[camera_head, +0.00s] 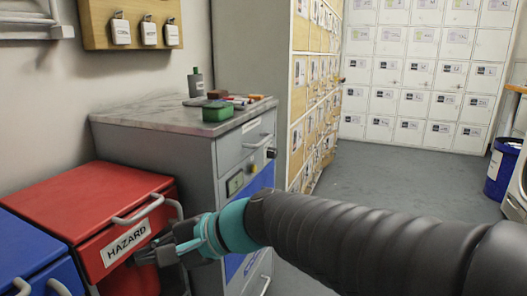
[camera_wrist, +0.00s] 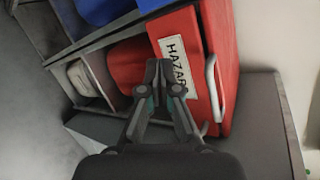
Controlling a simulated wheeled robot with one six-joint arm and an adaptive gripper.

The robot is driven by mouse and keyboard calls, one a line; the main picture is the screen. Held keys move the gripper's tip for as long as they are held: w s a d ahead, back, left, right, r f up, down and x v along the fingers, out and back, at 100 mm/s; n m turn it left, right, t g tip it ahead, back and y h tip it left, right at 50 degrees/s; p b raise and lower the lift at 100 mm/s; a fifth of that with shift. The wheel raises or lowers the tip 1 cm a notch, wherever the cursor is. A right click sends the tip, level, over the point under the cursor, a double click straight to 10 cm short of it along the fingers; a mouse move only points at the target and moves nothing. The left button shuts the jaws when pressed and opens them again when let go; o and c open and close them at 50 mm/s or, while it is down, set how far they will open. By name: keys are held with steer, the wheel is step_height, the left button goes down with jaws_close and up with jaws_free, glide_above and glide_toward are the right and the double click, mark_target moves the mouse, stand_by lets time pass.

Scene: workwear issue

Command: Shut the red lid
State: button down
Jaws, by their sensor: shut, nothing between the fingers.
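The red lid (camera_head: 85,197) is on a red unit at the lower left of the head view. Its front has a white HAZARD label (camera_head: 126,243) and a pale bar handle (camera_head: 138,209). The lid's front also shows in the wrist view (camera_wrist: 216,60), with the label and handle. My gripper (camera_head: 150,256) is shut and empty, close to the front below the label. Red surface also shows beside the lid's front in the wrist view. How far the lid stands open is unclear.
A blue unit (camera_head: 30,258) stands left of the red one. To the right is a grey cabinet (camera_head: 160,135) carrying a green box (camera_head: 216,112) and a bottle (camera_head: 195,82). Lockers (camera_head: 420,72) line the back. The grey floor (camera_head: 385,180) between is clear.

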steer(key=s+d+f+n+t+h, duration=0.1)
steer(key=s+d+f+n+h, duration=0.1)
steer(key=d, duration=0.9)
steer(key=s+d+f+n+t+h+p, duration=0.1)
steer(key=d+f+h, duration=0.3)
steer(key=d, duration=0.7)
steer(key=s+d+f+n+t+h+p, duration=0.1)
steer(key=s+d+f+n+t+h, duration=0.1)
steer(key=d+h, duration=0.5)
steer(key=s+d+f+n, duration=0.1)
steer(key=d, duration=0.4)
steer(key=shift+s, duration=0.25)
steer(key=c, duration=1.6)
jaws_free()
steer(key=shift+d+r, duration=0.15)
steer(key=shift+d, duration=0.1)
steer(key=o, duration=0.4)
steer(key=shift+d, duration=0.1)
